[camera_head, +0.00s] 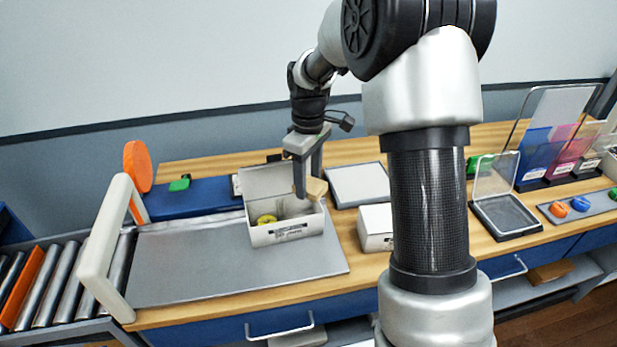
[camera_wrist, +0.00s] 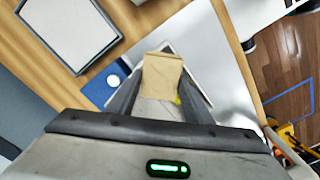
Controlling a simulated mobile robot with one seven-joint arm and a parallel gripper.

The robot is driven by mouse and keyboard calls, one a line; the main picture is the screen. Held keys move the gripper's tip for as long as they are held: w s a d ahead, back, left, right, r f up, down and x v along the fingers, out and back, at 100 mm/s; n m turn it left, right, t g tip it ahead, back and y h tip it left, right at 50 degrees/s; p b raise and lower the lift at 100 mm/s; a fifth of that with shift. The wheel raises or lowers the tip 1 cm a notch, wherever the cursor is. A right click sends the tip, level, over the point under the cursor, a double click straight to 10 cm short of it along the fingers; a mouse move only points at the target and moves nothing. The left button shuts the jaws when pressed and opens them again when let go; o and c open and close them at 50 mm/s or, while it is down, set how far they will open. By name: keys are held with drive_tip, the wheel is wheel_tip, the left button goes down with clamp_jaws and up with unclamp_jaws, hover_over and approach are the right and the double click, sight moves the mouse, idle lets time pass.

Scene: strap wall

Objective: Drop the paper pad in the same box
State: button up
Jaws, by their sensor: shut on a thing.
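A tan paper pad (camera_head: 316,188) is held between the fingers of my gripper (camera_head: 308,186), which is shut on it. It also shows in the wrist view (camera_wrist: 162,74), gripped between both fingertips. The pad is over the right part of an open white box (camera_head: 285,236), close to its right wall; whether it touches the box cannot be told. The box stands on a grey metal plate, and a yellow round thing (camera_head: 267,219) lies inside it. In the wrist view the pad and fingers hide most of the box, and a bit of yellow (camera_wrist: 179,100) shows beside the pad.
A smaller white box (camera_head: 375,228) and a grey-topped tray (camera_head: 358,185) are right of the open box. A white frame (camera_head: 105,245) with an orange disc behind stands left, beside rollers. Clear stands and small coloured items are far right. The grey plate (camera_head: 180,270) is bare left of the box.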

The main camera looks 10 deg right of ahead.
sight(309, 182)
drive_tip(key=o, duration=1.1)
wheel_tip(309, 182, up, 18)
drive_tip(key=shift+f+p, duration=0.25)
drive_tip(key=shift+p, duration=0.05)
drive_tip(key=s+r+m+t, duration=0.2)
drive_tip(key=s+m, duration=0.1)
drive_tip(key=s, duration=0.7)
drive_tip(key=s+r+m+t, duration=0.2)
drive_tip(key=s+m, duration=0.1)
drive_tip(key=s, duration=0.6)
drive_tip(key=s+f+m+t, duration=0.1)
drive_tip(key=s+f+m, duration=0.2)
drive_tip(key=s, duration=0.4)
drive_tip(key=shift+s+d+f+t+p, duration=0.15)
drive_tip(key=shift+f+t+p, duration=0.15)
drive_tip(key=shift+p, duration=0.1)
